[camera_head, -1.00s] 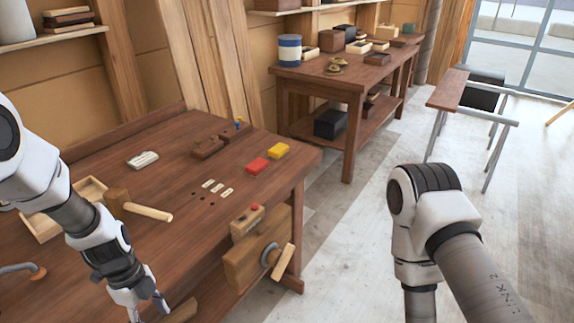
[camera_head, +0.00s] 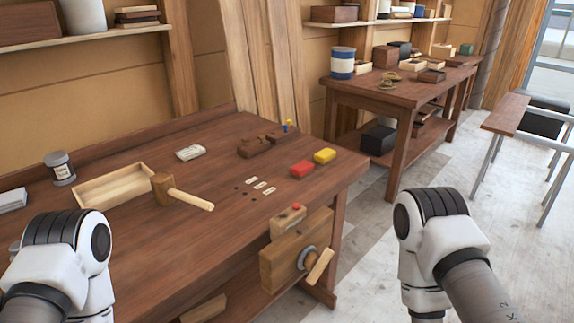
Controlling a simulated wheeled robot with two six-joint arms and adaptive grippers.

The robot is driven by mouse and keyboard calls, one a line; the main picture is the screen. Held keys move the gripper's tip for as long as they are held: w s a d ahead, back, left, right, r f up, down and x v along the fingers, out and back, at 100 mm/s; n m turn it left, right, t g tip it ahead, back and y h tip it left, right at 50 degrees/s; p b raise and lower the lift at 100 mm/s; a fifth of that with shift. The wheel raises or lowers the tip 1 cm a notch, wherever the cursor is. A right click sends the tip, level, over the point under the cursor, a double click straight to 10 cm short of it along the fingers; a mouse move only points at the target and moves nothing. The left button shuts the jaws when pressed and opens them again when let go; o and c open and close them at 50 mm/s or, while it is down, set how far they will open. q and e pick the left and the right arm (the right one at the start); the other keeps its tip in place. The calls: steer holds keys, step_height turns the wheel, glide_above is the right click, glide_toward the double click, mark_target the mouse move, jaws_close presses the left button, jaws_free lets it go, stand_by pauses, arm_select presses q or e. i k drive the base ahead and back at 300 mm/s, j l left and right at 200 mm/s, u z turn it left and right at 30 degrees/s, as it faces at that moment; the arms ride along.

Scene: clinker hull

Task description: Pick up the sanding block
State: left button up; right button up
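Several blocks lie on the wooden workbench (camera_head: 150,245), and I cannot tell for sure which is the sanding block. A small wooden block with a red spot (camera_head: 288,218) sits at the front edge, by the vise. A pale, flat block-like item (camera_head: 190,153) lies toward the back. My left and right arms show at the bottom left and bottom right, but both grippers are out of view.
A mallet (camera_head: 180,191) lies beside an open wooden tray (camera_head: 122,184). A grey tin (camera_head: 60,168) stands at the left. Dark wooden tools (camera_head: 265,143) lie near the back. The front vise (camera_head: 295,252) sticks out from the bench. A second table (camera_head: 405,92) stands behind; the floor between is clear.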

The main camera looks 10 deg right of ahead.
mark_target(324, 157)
steer(key=i+l+u, duration=0.25)
steer(key=l+u, duration=0.3)
steer(key=i+l+u, duration=0.25)
steer(key=l, duration=0.15)
steer(key=l+u, duration=0.25)
steer(key=i+l, duration=0.15)
steer(key=l, duration=0.75)
steer(key=i+l+u, duration=0.15)
steer(key=l, duration=0.75)
steer(key=i+l, duration=0.1)
steer(key=l, duration=0.75)
steer(key=i+l+u, duration=0.15)
steer(key=l, duration=0.8)
steer(key=k+u, duration=0.1)
steer(key=u, duration=1.2)
steer(key=z, duration=1.3)
steer(key=u, duration=0.8)
